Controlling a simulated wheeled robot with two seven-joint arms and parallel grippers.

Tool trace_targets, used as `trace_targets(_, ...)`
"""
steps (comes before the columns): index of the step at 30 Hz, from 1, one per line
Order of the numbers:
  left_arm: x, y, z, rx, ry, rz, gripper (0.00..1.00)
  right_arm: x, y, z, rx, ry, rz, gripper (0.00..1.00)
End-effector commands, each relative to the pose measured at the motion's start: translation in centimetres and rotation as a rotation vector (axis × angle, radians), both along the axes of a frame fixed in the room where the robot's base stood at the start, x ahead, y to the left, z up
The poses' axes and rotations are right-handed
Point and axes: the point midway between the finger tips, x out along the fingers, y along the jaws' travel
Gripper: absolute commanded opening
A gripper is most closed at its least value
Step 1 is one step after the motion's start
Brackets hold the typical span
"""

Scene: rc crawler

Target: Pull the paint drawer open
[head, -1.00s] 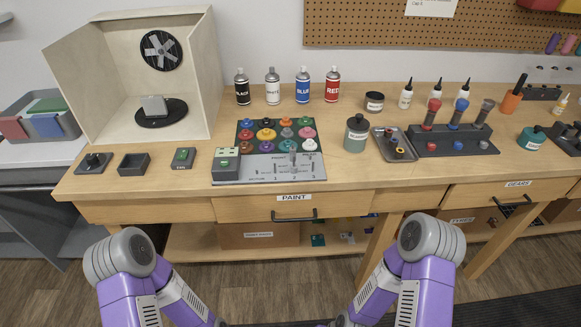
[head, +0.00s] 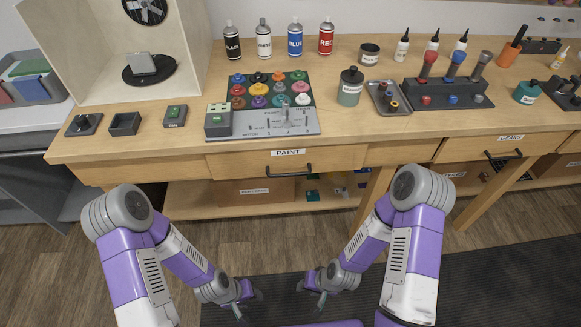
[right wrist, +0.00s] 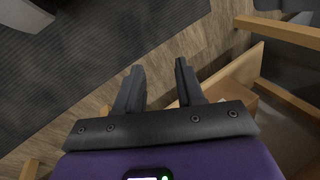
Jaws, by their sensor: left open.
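The paint drawer (head: 235,162) is a wooden front under the workbench top, with a white PAINT label (head: 288,153) and a black bar handle (head: 289,169). It sits flush and looks shut. My left gripper (head: 246,301) is open and empty, low in front of the bench and well below the handle. My right gripper (head: 313,286) is also low over the floor, apart from the drawer. In the right wrist view its two dark fingers (right wrist: 158,75) stand apart with nothing between them.
A GEARS drawer (head: 470,150) is at the right. A lower shelf (head: 225,203) carries a cardboard box (head: 252,191). Floor before the bench is free.

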Motion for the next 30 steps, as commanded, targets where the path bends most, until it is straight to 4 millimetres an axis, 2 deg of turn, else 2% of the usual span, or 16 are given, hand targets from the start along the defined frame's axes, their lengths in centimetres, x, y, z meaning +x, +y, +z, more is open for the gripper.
trace_targets(5, 0.0, 0.0, 1.6, 0.000, 0.000, 0.000, 0.43, 5.3, 4.2, 3.7, 0.114, -0.213, -0.192, 0.38)
trace_targets(9, 0.0, 0.0, 2.8, 0.000, 0.000, 0.000, 0.43, 10.1, 6.9, 8.7, 0.247, -0.401, -0.420, 0.38)
trace_targets(14, 0.0, 0.0, 4.1, 0.000, 0.000, 0.000, 0.43, 14.6, 7.4, 15.7, 0.413, -0.590, -0.719, 0.38)
trace_targets(15, 0.0, 0.0, 4.4, 0.000, 0.000, 0.000, 0.43, 15.4, 7.1, 17.4, 0.452, -0.629, -0.794, 0.38)
trace_targets(19, 0.0, 0.0, 5.0, 0.000, 0.000, 0.000, 0.43, 17.2, 5.6, 21.9, 0.554, -0.731, -1.004, 0.38)
trace_targets(21, 0.0, 0.0, 5.2, 0.000, 0.000, 0.000, 0.43, 17.7, 4.9, 23.5, 0.593, -0.769, -1.086, 0.38)
trace_targets(24, 0.0, 0.0, 5.4, 0.000, 0.000, 0.000, 0.43, 18.0, 4.0, 24.8, 0.624, -0.801, -1.159, 0.38)
trace_targets(30, 0.0, 0.0, 4.9, 0.000, 0.000, 0.000, 0.43, 19.5, 3.6, 24.9, 0.637, -0.819, -1.190, 0.38)
